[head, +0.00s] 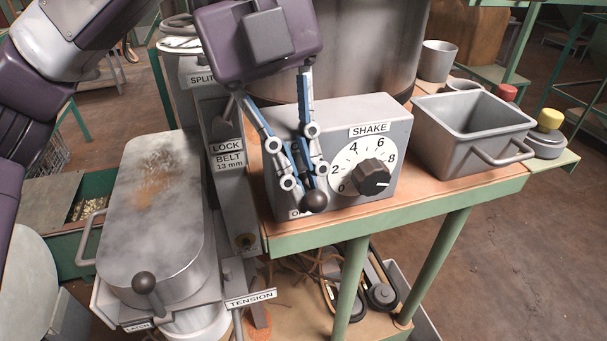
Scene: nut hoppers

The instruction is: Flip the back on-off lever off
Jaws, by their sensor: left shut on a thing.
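The on-off lever shows as a dark ball knob (314,202) low on the left of the front of the grey SHAKE box (352,118). A label below it is mostly hidden; only an "O" reads. My left gripper (306,184) comes down from above, its fingers in front of the box. It is shut on the lever just above the ball, and the fingers hide most of the lever's stem and mount. I cannot tell which way the lever is set. My right gripper is not in view.
A dial knob (371,177) sits close to the right of the lever. A grey bin (472,132) stands on the table (427,196) further right. Left are a LOCK BELT post, a metal belt cover (160,212) and another ball-ended lever (144,283). A large steel drum (374,45) stands behind.

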